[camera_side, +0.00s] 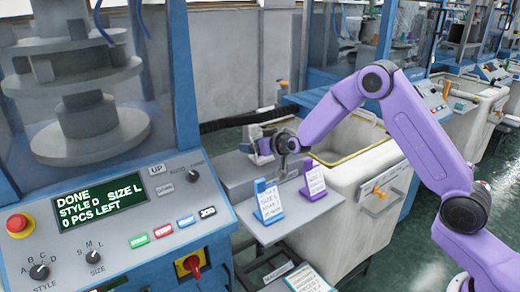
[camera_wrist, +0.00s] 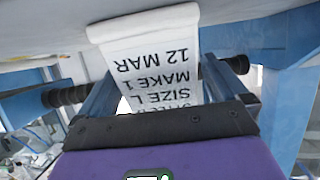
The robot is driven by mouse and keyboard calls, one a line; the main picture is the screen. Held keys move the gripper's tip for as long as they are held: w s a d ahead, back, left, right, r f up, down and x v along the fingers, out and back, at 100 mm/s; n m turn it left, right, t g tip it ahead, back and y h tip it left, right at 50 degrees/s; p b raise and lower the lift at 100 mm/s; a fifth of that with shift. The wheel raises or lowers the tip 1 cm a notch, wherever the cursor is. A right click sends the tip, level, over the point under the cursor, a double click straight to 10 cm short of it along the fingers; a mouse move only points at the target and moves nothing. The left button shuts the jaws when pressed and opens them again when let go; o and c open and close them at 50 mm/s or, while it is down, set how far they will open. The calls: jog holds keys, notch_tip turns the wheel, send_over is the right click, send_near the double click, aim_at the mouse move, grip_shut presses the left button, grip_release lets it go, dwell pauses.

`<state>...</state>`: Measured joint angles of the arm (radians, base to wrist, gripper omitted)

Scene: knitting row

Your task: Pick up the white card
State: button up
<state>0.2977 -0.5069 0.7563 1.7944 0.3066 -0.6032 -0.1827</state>
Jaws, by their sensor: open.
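In the wrist view a white card (camera_wrist: 152,62) with black print, upside down to me, lies between the two fingers of my gripper (camera_wrist: 160,82). The print includes "12 MAR", "MAKE 1" and "SIZE L". Its far end curls over, and its near end is hidden behind the gripper body. The fingers are apart on either side of the card. In the side view my gripper (camera_side: 262,148) is at the back of the small grey table, behind the card stands.
A blue stand (camera_side: 269,205) and a purple stand (camera_side: 314,182), each with a printed white card, stand on the grey table (camera_side: 287,231). A control panel (camera_side: 110,225) reading "DONE" is at left. A large pale bin (camera_side: 350,200) is at right. Another printed sheet (camera_side: 308,279) shows below.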

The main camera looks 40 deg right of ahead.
jog(key=shift+w, duration=0.25)
jog(key=shift+c, duration=0.3)
jog(key=c, duration=1)
jog(key=shift+o, duration=0.2)
